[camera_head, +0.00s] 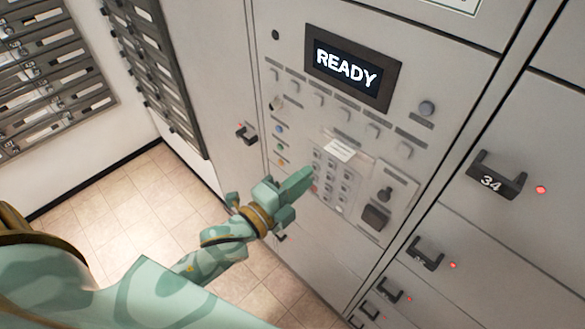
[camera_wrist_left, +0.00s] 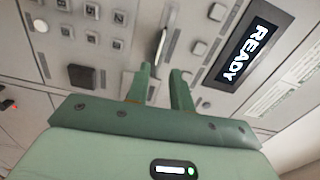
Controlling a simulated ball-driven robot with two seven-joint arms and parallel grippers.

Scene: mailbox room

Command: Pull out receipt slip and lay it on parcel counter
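The receipt slip (camera_head: 339,150) is a small white paper sticking out of the locker panel, above the keypad (camera_head: 330,180). In the left wrist view the slip (camera_wrist_left: 162,42) looks thin, nearly edge-on, just beyond the gap between my fingers. My left gripper (camera_head: 300,180) is in front of the panel, below and left of the slip in the head view. Its two fingers show apart and empty in the left wrist view (camera_wrist_left: 162,80). My right gripper is not in view. No parcel counter can be made out.
A display reading READY (camera_head: 353,68) sits above the slip. Panel buttons and a dark square fitting (camera_head: 375,217) surround it. Locker handles, one marked 34 (camera_head: 496,175), stick out at the right. Mailboxes (camera_head: 45,60) line the left wall; the tiled floor (camera_head: 130,195) is clear.

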